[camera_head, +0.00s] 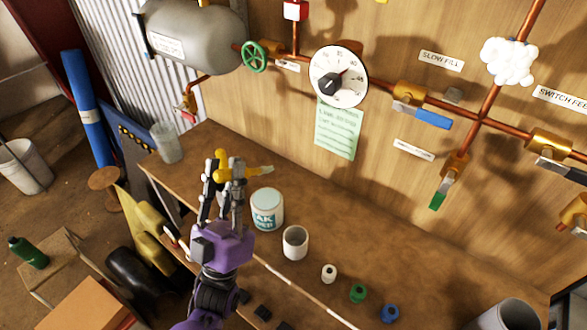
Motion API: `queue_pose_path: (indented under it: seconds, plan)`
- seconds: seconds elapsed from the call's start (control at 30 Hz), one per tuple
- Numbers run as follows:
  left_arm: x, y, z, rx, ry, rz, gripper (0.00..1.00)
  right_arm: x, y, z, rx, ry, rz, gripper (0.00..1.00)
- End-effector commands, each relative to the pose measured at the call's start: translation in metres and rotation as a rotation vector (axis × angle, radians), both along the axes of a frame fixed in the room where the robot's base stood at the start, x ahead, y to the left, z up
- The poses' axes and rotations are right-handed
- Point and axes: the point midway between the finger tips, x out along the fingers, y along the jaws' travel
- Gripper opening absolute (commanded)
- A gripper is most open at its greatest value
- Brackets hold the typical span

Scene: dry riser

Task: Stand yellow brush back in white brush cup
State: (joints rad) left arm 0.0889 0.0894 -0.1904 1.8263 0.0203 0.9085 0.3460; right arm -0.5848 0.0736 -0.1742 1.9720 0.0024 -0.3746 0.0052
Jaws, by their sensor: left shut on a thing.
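My left gripper (225,175) is purple, grey and black and rises from the bottom of the head view. It is shut on the yellow brush (243,171), whose pale tip points right. The brush lies roughly level and looks to be above the bench; its handle is partly hidden by the fingers. A small open white cup (295,243), which looks like the brush cup, stands upright on the bench, to the right of and below the brush in the picture. It looks empty. My right gripper is out of view.
A white labelled tub (267,209) stands between the gripper and the cup. Small white (328,273), green (358,293) and blue (390,313) items sit on the wooden bench (330,220). A translucent container (166,142) stands at its far left. Pipes and a gauge (338,77) line the wall.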

Motion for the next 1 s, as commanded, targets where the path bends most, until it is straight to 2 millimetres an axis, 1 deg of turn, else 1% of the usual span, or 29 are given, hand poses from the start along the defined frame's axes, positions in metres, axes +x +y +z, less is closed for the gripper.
queue_pose_path:
  seconds: [0.03,0.1,0.23,0.4,0.5,0.6,0.7,0.87,1.0]
  plan:
    - [0.002,-0.013,0.013,0.056,0.034,-0.126,0.0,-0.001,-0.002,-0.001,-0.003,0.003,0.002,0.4]
    - [0.006,-0.031,0.024,0.114,0.085,-0.278,0.0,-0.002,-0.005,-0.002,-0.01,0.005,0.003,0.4]
    - [0.008,-0.059,0.036,0.236,0.162,-0.518,0.0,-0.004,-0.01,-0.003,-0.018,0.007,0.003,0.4]
    - [0.006,-0.092,0.04,0.449,0.241,-0.785,0.0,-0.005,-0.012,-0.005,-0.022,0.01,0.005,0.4]
    - [0.001,-0.108,0.035,0.61,0.284,-0.905,0.0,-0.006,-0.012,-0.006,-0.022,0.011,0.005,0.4]
    - [-0.005,-0.116,0.025,0.767,0.331,-0.955,0.0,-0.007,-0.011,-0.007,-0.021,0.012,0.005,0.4]
    - [-0.008,-0.114,0.017,0.863,0.381,-0.943,0.0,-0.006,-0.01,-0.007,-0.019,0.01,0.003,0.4]
    - [-0.009,-0.111,0.011,0.915,0.421,-0.914,0.0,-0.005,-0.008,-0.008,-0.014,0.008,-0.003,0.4]
    - [-0.009,-0.111,0.004,0.916,0.43,-0.911,0.0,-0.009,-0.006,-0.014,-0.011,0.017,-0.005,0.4]
